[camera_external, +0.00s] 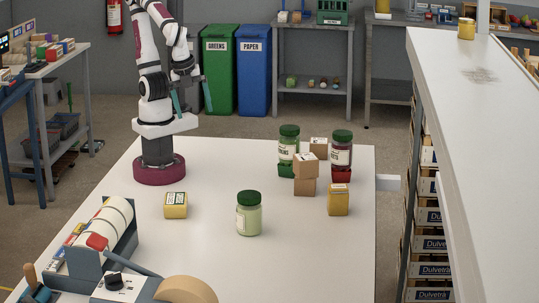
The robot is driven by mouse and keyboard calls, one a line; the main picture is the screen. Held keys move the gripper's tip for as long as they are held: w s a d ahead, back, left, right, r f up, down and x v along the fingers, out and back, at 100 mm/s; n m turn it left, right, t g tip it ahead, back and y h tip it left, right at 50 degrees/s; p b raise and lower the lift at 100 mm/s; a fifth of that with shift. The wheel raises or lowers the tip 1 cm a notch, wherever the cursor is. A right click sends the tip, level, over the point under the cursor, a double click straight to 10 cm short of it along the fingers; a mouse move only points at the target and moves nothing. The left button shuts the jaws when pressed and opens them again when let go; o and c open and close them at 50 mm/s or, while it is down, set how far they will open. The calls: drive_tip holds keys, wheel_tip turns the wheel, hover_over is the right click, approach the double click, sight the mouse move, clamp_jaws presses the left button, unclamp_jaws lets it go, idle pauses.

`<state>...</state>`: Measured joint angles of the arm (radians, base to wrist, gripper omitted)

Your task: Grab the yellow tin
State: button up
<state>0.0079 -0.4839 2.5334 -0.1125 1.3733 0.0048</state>
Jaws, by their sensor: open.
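Two yellow containers stand on the white table. One is a low yellow tin (175,206) with a pale label, left of the middle. The other is a taller yellow container (338,201) on the right side. My gripper (192,107) hangs near my arm's base, above the table's far edge in the picture, with its teal fingers apart. It is empty and well away from both yellow containers. A small yellow can (466,29) stands on the high white counter at right.
A pale green jar (248,214) stands mid-table. Cardboard boxes (305,174), a green-lidded jar (288,147) and a dark red jar (341,150) cluster at right. A tape dispenser (110,232) fills the front left. The table between the low tin and the jar is clear.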

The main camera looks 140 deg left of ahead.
drive_tip(key=w+a+f+m+t+y, duration=0.1)
drive_tip(key=w+a+m+y, duration=0.75)
drive_tip(key=w+a, duration=0.65)
drive_tip(key=m+t, duration=0.7)
drive_tip(key=m, duration=0.4)
approach(348, 197)
drive_tip(key=shift+h, duration=0.25)
drive_tip(key=x, duration=0.3)
drive_tip(key=s+a+x, duration=0.1)
drive_tip(key=x, duration=0.3)
drive_tip(key=s+x, duration=0.1)
drive_tip(key=x, duration=0.3)
drive_tip(key=shift+s+a+f, duration=0.15)
drive_tip(key=shift+f, duration=0.1)
drive_tip(key=shift+t, duration=0.3)
clamp_jaws()
